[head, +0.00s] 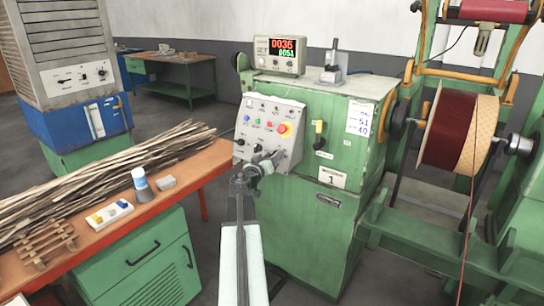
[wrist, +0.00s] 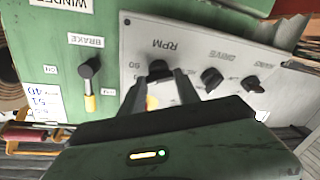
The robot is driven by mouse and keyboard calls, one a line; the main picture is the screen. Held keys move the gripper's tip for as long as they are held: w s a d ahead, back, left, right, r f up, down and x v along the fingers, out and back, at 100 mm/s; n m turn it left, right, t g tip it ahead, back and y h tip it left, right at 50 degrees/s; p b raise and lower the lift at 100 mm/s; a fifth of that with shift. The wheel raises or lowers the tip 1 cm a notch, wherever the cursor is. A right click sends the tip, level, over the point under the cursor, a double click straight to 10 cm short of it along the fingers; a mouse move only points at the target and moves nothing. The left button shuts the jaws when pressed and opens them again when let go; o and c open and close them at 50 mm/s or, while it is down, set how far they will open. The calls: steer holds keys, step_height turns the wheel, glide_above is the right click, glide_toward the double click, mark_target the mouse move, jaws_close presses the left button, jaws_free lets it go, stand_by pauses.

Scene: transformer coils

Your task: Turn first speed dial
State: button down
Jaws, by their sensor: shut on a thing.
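The grey control panel (head: 270,130) sits on the front of the green winding machine (head: 335,140), with coloured buttons on it. My gripper (head: 262,164) is at the panel's lower part and hides some of it. In the wrist view, which is upside down, my gripper (wrist: 160,84) is shut on a black dial (wrist: 159,68) beside the label RPM. One finger is on each side of the dial, and its lower part in this view is hidden. Two more black dials (wrist: 211,78) (wrist: 250,84) stand to the right, untouched.
A black brake lever (wrist: 90,72) with a yellow end is left of the panel in the wrist view. A display box (head: 275,54) stands on the machine. A workbench (head: 180,195) with sticks is at left; a wire spool (head: 450,128) is at right.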

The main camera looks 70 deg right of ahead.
steer(key=shift+s+r+n+t+y+p, duration=0.1)
steer(key=shift+n+t+y+p, duration=0.55)
steer(key=shift+n+p, duration=1.15)
steer(key=shift+s+r+n+t+y+p, duration=0.15)
steer(key=shift+n+t+y+p, duration=0.55)
steer(key=shift+n, duration=2.25)
steer(key=shift+r+n+t+y+p, duration=0.1)
steer(key=shift+n+t+y+p, duration=0.45)
steer(key=shift+n+p, duration=1.3)
steer(key=shift+n+b, duration=0.5)
steer(key=shift+n, duration=0.2)
steer(key=c, duration=0.9)
jaws_free()
steer(key=p+v, duration=0.2)
steer(key=v, duration=0.5)
steer(key=shift+s+a+r+p, duration=0.1)
steer(key=shift+a+r+p, duration=0.05)
steer(key=shift+a+p, duration=0.25)
